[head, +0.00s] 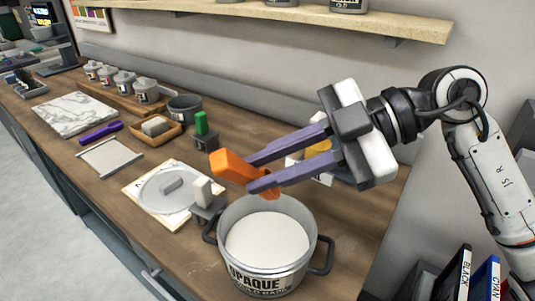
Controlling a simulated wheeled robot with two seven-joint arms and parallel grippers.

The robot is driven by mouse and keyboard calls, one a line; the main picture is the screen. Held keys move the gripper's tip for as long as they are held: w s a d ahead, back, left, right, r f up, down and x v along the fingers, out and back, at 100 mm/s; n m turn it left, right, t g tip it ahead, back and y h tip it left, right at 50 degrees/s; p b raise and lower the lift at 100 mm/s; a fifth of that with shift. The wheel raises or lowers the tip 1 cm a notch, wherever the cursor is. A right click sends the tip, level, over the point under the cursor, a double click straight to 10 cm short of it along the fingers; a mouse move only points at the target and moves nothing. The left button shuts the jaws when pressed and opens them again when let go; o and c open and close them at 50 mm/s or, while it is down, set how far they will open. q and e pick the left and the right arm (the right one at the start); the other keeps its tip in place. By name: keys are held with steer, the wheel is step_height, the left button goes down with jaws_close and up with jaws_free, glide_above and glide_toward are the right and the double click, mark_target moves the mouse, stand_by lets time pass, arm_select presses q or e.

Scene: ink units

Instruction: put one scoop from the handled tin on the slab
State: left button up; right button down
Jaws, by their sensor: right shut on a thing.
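The handled tin (262,277), grey with two side handles and lettering "OPAQUE", stands near the front of the bench, full of white material (268,240). My right gripper (256,171) has long purple fingers, shut on an orange scoop (232,167) above the tin's back rim. The fingers hide part of the scoop, and I cannot tell whether it carries anything. A pale marbled slab (77,115) lies flat at the far left of the bench. A round grey plate (150,205) on a cream board is nearer. My left gripper is not in view.
Small blocks, one green (201,123) and one white (203,190), stand on dark holders. A pale tray (110,158), purple tool (101,133), wooden box (155,128) and several lidded jars are farther left. A shelf (300,14) overhangs the back.

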mark_target(268, 198)
steer(key=f+b, duration=0.4)
steer(key=f, duration=0.1)
steer(key=shift+s, duration=0.2)
arm_select(q)
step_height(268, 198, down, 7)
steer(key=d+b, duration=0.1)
steer(key=b, duration=0.2)
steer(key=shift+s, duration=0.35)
arm_select(e)
step_height(268, 198, down, 7)
steer(key=w+d, duration=0.1)
steer(key=shift+w, duration=0.3)
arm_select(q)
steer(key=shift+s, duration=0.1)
